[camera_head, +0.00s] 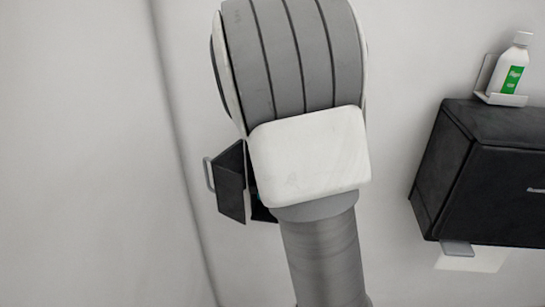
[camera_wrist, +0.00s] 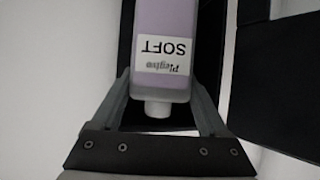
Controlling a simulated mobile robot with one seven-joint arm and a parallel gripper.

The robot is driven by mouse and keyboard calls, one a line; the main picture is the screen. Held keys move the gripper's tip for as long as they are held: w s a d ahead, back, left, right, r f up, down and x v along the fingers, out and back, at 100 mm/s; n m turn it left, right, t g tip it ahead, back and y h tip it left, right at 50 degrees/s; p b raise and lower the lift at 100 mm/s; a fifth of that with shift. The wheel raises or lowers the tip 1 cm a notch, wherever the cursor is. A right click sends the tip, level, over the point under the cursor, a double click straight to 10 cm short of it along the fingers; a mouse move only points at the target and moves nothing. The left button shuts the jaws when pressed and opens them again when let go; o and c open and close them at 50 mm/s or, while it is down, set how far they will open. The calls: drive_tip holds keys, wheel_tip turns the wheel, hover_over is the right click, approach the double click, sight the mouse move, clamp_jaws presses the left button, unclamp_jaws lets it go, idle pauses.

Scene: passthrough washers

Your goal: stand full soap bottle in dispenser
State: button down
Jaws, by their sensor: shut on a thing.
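A soap bottle (camera_wrist: 163,18) with pale purple contents and a white "SOFT" label shows in the wrist view. The label reads upside down there, and the white cap (camera_wrist: 158,108) points toward the gripper's base. My gripper (camera_wrist: 162,84) is shut on the bottle, one finger on each side of its capped end. The dark dispenser (camera_wrist: 208,45) stands behind and around the bottle in that view. I cannot tell whether the bottle rests in it. In the head view the dispenser (camera_head: 231,183) is partly hidden behind my arm, with its dark front swung out; bottle and gripper are hidden.
A large black wall box (camera_head: 480,175) hangs at the right, with a small tab beneath it. Above it, a white bottle with a green label (camera_head: 513,72) stands in a wall holder (camera_head: 502,98). A metal lever (camera_head: 208,174) sticks out left of the dispenser. Bare wall lies farther left.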

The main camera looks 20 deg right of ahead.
drive_tip(key=shift+b+x, duration=0.8)
drive_tip(key=shift+x, duration=0.5)
unclamp_jaws()
drive_tip(key=shift+s, duration=0.1)
